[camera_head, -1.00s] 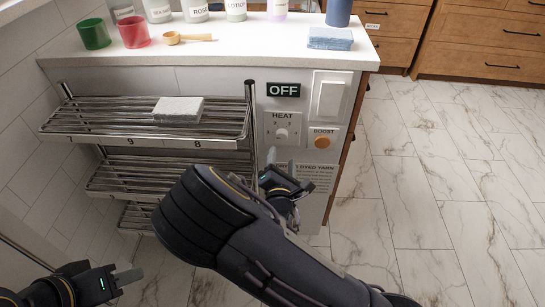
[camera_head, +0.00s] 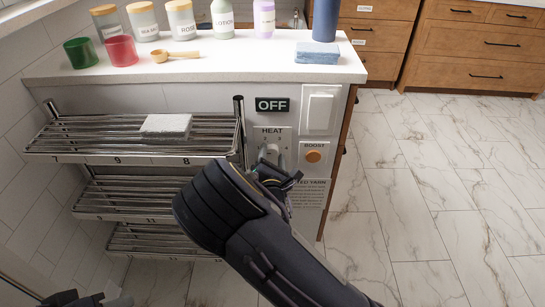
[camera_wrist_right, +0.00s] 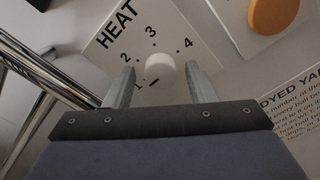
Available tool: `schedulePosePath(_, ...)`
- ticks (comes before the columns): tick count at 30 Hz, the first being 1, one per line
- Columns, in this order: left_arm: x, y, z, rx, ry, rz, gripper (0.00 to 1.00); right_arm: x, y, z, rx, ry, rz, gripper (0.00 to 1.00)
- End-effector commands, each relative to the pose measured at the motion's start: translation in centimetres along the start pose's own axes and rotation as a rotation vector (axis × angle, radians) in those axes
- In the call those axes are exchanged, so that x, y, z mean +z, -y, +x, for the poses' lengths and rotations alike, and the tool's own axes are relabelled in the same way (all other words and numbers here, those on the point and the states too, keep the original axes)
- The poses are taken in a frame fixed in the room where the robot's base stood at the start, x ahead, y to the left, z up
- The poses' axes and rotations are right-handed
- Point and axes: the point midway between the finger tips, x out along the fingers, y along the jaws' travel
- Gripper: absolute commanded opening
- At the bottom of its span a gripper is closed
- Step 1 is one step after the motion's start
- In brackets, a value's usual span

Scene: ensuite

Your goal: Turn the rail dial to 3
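The rail dial is a round white knob (camera_wrist_right: 160,75) on a pale HEAT plate (camera_head: 271,136) on the front of the counter unit. The numbers 1, 2, 3 and 4 run around it in the right wrist view. A short dark mark shows beside the knob; I cannot tell which number the dial is set to. My right gripper (camera_wrist_right: 162,88) is open, with one finger on each side of the knob and gaps showing. In the head view this gripper (camera_head: 273,153) largely hides the dial. My left gripper (camera_head: 95,300) is cut off at the bottom left edge.
A black OFF display (camera_head: 272,105) is above the dial. A white switch (camera_head: 319,112) and an orange BOOST button (camera_head: 313,156) are to its right. Metal rail shelves (camera_head: 90,156) with a white folded cloth (camera_head: 166,125) stand left. The marble floor (camera_head: 430,220) is clear.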

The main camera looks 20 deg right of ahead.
Motion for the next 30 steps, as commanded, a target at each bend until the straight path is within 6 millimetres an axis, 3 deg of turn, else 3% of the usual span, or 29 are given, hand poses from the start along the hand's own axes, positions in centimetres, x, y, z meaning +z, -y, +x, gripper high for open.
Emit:
schedulePosePath(1,0.0,0.0,0.0,0.0,0.0,0.0,0.36,-0.01,0.01,-0.01,0.0,0.0,0.0,0.43)
schedulePosePath(9,0.0,0.0,0.0,0.0,0.0,0.0,0.36,-0.02,0.01,-0.03,0.0,0.0,0.0,0.09)
schedulePosePath(20,0.06,0.05,0.11,0.0,0.0,0.0,0.36,-0.08,0.04,-0.04,0.0,-0.001,0.064,0.09)
schedulePosePath(30,0.27,0.25,0.54,0.0,0.0,0.0,0.36,-0.16,0.13,-0.05,-0.001,-0.002,0.319,0.09)
